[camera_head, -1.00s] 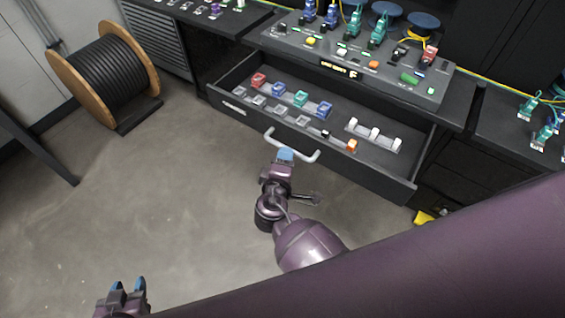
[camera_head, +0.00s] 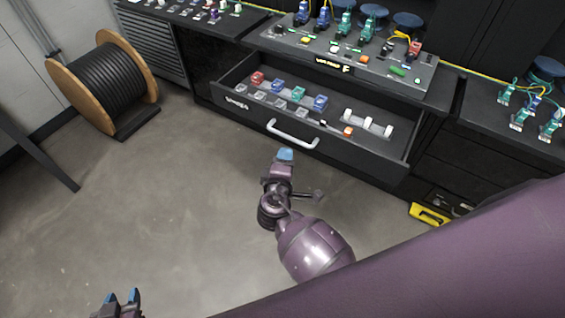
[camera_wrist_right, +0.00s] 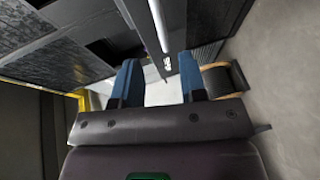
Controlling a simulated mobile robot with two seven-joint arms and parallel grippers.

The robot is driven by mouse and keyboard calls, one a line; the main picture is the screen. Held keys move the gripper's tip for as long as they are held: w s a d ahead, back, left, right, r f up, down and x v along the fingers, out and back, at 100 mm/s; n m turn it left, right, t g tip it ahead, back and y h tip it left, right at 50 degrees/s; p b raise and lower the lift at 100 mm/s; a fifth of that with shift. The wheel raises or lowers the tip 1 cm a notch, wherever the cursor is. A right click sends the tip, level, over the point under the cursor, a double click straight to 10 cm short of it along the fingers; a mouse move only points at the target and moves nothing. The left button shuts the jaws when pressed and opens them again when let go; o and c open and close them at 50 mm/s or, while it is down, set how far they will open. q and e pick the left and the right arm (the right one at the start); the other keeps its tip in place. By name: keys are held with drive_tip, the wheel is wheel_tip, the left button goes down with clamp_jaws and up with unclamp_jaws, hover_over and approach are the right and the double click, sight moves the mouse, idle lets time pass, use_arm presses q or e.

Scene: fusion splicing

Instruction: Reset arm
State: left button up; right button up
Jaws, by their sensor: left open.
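My right gripper (camera_head: 285,155) has blue fingertips and stands in front of the open drawer, a little below its pale handle (camera_head: 292,136) in the head view, apart from it. In the right wrist view the two blue fingers (camera_wrist_right: 161,82) are spread with nothing held between them, and a pale bar shows beyond. My left gripper (camera_head: 121,297) is at the bottom left edge of the head view, over bare floor. Its two blue fingertips are apart and empty. Most of the left arm is out of view.
The drawer (camera_head: 235,103) stands out under the workbench and holds small coloured pieces and a white row. A console (camera_head: 300,42) with buttons sits above it. A cable reel (camera_head: 105,82) stands at the left. A yellow object (camera_head: 428,214) lies low right. The floor between is free.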

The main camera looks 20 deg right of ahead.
drive_tip(key=shift+s, duration=0.15)
idle(0.6)
drive_tip(key=s+d+f+m+y, duration=0.1)
drive_tip(key=s+d+m+y, duration=0.1)
drive_tip(key=s, duration=0.4)
drive_tip(key=s+d+f+m+g+y, duration=0.1)
drive_tip(key=s+d+f+m+y, duration=0.1)
drive_tip(key=s+d+m, duration=0.3)
drive_tip(key=s+d+f+m+g+y, duration=0.1)
drive_tip(key=s+d+f+m+y, duration=0.1)
drive_tip(key=s, duration=0.7)
drive_tip(key=shift+s+d+m+y, duration=0.15)
drive_tip(key=shift+d+m+y, duration=0.45)
drive_tip(key=shift+d+m, duration=0.1)
